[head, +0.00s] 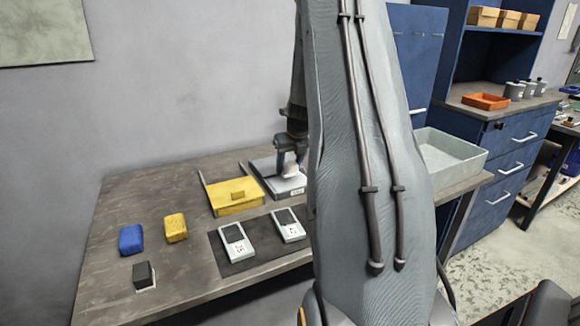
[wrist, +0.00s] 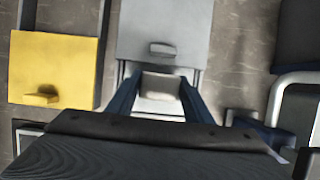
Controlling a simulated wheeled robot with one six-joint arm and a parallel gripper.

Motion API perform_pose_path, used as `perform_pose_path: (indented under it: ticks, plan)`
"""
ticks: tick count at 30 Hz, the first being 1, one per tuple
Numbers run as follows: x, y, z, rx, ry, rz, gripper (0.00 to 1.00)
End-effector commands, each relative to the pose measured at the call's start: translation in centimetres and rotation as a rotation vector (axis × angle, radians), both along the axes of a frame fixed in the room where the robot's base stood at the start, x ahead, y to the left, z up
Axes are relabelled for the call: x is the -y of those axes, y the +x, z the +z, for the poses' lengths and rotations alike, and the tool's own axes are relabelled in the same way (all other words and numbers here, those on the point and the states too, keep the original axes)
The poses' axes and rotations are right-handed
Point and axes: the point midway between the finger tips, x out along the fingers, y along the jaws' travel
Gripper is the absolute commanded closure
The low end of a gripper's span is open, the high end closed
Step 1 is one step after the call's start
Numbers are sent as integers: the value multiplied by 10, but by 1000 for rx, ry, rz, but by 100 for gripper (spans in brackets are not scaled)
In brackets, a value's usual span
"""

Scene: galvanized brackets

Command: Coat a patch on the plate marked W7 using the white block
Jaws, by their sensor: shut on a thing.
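My gripper (head: 289,150) is shut on the white block (head: 290,168), over the grey plate (head: 264,165) at the back of the bench. The wrist view shows the white block (wrist: 160,86) between my two blue fingers (wrist: 158,78). The grey plate (wrist: 180,20) there has a small grey knob, with a paler strip below the block. A small tag sits on its front edge in the head view, too small to read, so I cannot confirm W7. I cannot tell whether the block touches the surface. My arm hides part of the plate's right side.
A yellow plate with a knob (head: 228,188) lies left of the grey one. Two handheld meters (head: 237,243) rest on a dark mat (head: 225,265). A blue block (head: 131,240), yellow block (head: 176,228) and dark block (head: 143,274) stand left. A pale tray (head: 455,158) is right.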

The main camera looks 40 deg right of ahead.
Motion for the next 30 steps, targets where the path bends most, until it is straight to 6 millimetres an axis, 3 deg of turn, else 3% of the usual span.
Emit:
perform_pose_path:
  ticks: [16, 30]
  plan:
    - [0, 0, 43, 2, 0, 0, 72]
    - [0, 1, 44, 2, -1, -1, 72]
